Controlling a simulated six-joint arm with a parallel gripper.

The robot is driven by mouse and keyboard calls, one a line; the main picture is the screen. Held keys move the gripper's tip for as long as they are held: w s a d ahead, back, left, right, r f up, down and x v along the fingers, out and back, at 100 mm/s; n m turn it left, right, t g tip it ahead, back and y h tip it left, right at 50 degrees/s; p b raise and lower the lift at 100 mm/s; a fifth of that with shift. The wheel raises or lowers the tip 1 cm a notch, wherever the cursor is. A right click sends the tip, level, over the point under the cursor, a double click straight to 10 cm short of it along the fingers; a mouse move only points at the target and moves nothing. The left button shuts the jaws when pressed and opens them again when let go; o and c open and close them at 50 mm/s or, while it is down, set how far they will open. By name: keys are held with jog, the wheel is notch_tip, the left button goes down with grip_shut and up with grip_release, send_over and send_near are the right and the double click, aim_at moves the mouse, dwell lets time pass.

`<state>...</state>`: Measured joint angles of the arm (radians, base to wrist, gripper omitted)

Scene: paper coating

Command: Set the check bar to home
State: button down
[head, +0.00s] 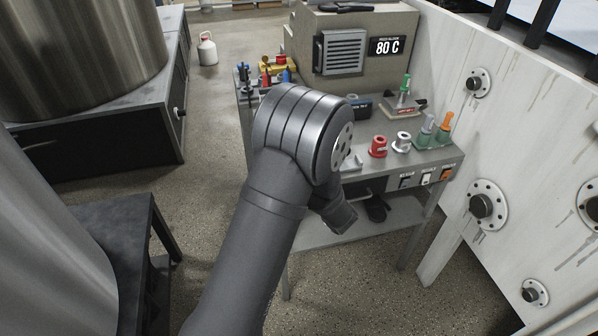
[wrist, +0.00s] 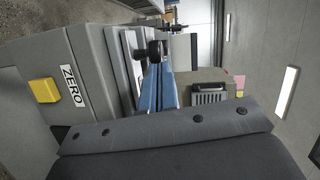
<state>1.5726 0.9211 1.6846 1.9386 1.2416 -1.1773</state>
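No part is labelled as the check bar, so I cannot tell for sure which it is. In the wrist view a blue bar (wrist: 165,88) runs along a grey device (wrist: 88,60), with a black knob (wrist: 156,50) beside it. The device has a yellow button (wrist: 44,90) next to a ZERO label (wrist: 72,86). The dark bolted body of my gripper (wrist: 170,135) fills the bottom of the wrist view, close to the device. Its fingertips are not visible. In the head view my arm hides the device and the fingers.
The grey bench (head: 440,158) holds a red spool (head: 378,146), a white spool (head: 401,142), green and orange-topped tools (head: 436,130), and a small stand (head: 404,103). A white machine wall (head: 500,130) bounds the right.

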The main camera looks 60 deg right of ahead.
jog(key=s+d+v, duration=0.1)
jog(key=d+v, duration=0.1)
jog(key=v, duration=1.1)
jog(key=shift+d+r, duration=0.2)
dwell(0.3)
jog(key=w+d, duration=0.2)
jog(key=w, duration=0.1)
jog(key=w+d+f, duration=0.1)
jog(key=w+d, duration=0.1)
jog(key=d, duration=0.1)
jog(key=w+d, duration=0.2)
jog(key=w, duration=0.1)
jog(key=shift+w+d+f, duration=0.3)
jog(key=shift+d+f, duration=0.05)
jog(key=shift+f, duration=0.05)
jog(key=s+d, duration=0.3)
jog(key=s, duration=0.1)
jog(key=shift+d, duration=0.35)
jog(key=shift+s+d, duration=0.4)
jog(key=shift+s, duration=0.05)
